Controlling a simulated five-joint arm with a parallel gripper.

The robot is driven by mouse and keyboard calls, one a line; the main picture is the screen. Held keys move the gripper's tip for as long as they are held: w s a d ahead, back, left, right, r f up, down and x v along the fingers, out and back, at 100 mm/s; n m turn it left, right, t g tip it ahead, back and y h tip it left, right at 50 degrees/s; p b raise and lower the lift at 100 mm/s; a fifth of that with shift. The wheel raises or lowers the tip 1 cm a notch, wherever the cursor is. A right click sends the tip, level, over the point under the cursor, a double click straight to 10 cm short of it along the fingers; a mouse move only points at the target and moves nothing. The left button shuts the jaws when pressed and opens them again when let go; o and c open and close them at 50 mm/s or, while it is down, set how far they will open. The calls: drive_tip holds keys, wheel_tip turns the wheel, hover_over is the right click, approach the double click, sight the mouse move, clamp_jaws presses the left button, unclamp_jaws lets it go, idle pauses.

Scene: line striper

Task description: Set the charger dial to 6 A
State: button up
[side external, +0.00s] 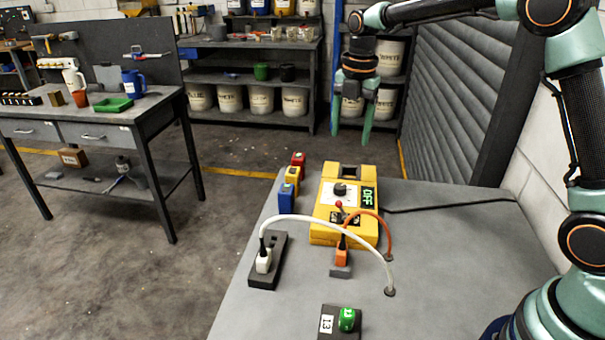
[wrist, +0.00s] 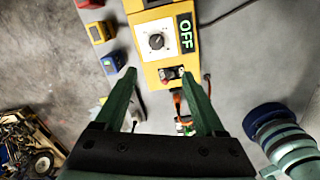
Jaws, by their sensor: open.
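The yellow charger (side external: 323,236) stands on the grey bench, with a black dial (side external: 340,189) on a white plate and a display (side external: 369,197) reading OFF in green. A red-tipped lever (side external: 338,206) is in front of the dial. In the wrist view the dial (wrist: 156,41) lies ahead of the fingertips, with the display (wrist: 186,33) to its right; the dial's scale marks are too small to read. My gripper (side external: 350,138) is open and empty, pointing down, raised above the charger. Its two green fingers show in the wrist view (wrist: 161,74), apart from the dial.
Red (side external: 298,160), yellow (side external: 292,176) and blue (side external: 286,199) blocks stand left of the charger. In front, a white cable (side external: 330,222) and an orange cable (side external: 381,227) arch up from plugs. A black block with a green top (side external: 347,319) sits at the front edge.

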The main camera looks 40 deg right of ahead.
sight(340, 186)
drive_tip(key=f+n, duration=0.1)
drive_tip(key=f, duration=0.4)
drive_tip(key=w+f+n, duration=0.1)
drive_tip(key=f, duration=0.4)
drive_tip(key=w+f+n, duration=0.1)
drive_tip(key=f, duration=0.4)
drive_tip(key=shift+w+d+f+n+g, duration=0.1)
drive_tip(key=shift+d+f+n+g, duration=0.1)
drive_tip(key=shift+n+g, duration=0.15)
drive_tip(key=shift+c, duration=0.4)
clamp_jaws()
